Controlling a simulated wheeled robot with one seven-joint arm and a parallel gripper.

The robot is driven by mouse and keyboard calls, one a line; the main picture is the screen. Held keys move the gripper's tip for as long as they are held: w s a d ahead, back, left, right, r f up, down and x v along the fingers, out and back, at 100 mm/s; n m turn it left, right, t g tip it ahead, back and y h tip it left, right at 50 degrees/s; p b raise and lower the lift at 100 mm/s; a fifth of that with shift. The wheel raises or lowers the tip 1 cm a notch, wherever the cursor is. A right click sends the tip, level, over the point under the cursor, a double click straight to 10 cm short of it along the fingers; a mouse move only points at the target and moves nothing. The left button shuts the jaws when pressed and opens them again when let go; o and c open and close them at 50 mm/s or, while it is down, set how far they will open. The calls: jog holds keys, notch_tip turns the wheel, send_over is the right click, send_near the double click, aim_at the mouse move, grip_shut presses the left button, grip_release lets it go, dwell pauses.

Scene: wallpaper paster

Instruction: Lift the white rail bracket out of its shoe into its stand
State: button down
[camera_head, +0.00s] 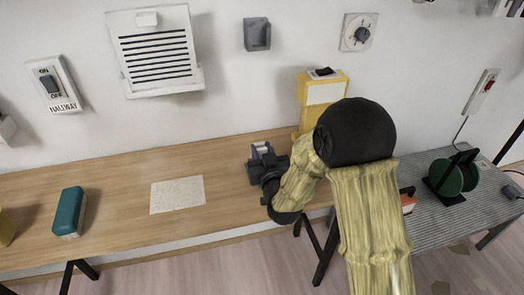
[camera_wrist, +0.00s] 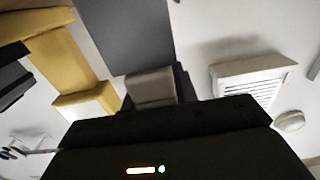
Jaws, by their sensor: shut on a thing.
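My gripper (camera_head: 262,162) is low over the wooden bench, near its right end, with its fingers partly hidden by its own body. A small purple and pale piece (camera_head: 262,150) shows at the fingers. In the wrist view, a pale grey block (camera_wrist: 150,88) sits between dark finger parts, just beyond the black gripper body. It appears to be the white rail bracket, held by my shut gripper, but most of it is hidden. A large flat grey panel (camera_wrist: 125,35) lies close beyond it. I cannot make out the shoe or the stand for certain.
A yellow box (camera_head: 322,95) stands just behind my arm. A teal block (camera_head: 68,212) and a pale sheet (camera_head: 177,194) lie on the bench (camera_head: 120,187). A vent (camera_head: 157,50) and a grey box (camera_head: 257,34) are on the wall. A green reel (camera_head: 453,175) is at right.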

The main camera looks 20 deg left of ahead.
jog(key=shift+f, duration=0.15)
jog(key=c, duration=1)
grip_release()
jog(key=shift+s, duration=0.15)
jog(key=b+v, duration=0.6)
jog(key=v, duration=0.2)
jog(key=shift+s+d+f, duration=0.15)
jog(key=shift+s+d, duration=0.1)
jog(key=shift+s, duration=0.05)
jog(key=shift+s+b, duration=0.1)
jog(key=shift+b, duration=0.3)
